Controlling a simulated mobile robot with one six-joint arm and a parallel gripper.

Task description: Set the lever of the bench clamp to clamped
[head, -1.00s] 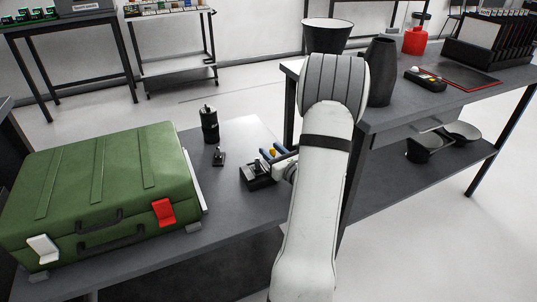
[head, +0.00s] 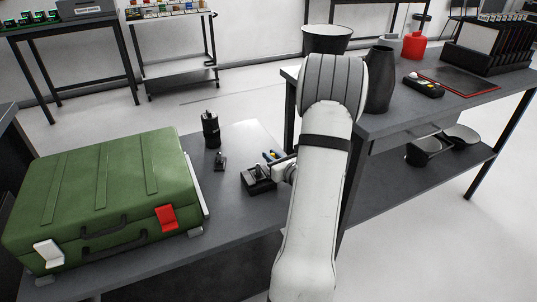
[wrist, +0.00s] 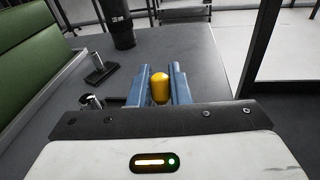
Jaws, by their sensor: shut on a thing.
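The bench clamp (head: 258,181) is a small black device on the dark bench, right of the green case in the head view. In the wrist view its yellow lever knob (wrist: 159,87) stands between the blue fingers of my gripper (wrist: 160,80), which is shut on it. In the head view my gripper (head: 271,157) is at the clamp's back right side, partly hidden by my arm. The wrist view shows a silver post (wrist: 91,101) at left. The lever's shaft and lower clamp are mostly hidden behind my gripper's body.
A green case (head: 105,195) with red and white latches fills the bench's left. A black cylinder (head: 211,130) and a small black fixture (head: 220,161) stand behind the clamp. A second table with a dark vase (head: 380,80) is at right. Bare bench lies in front.

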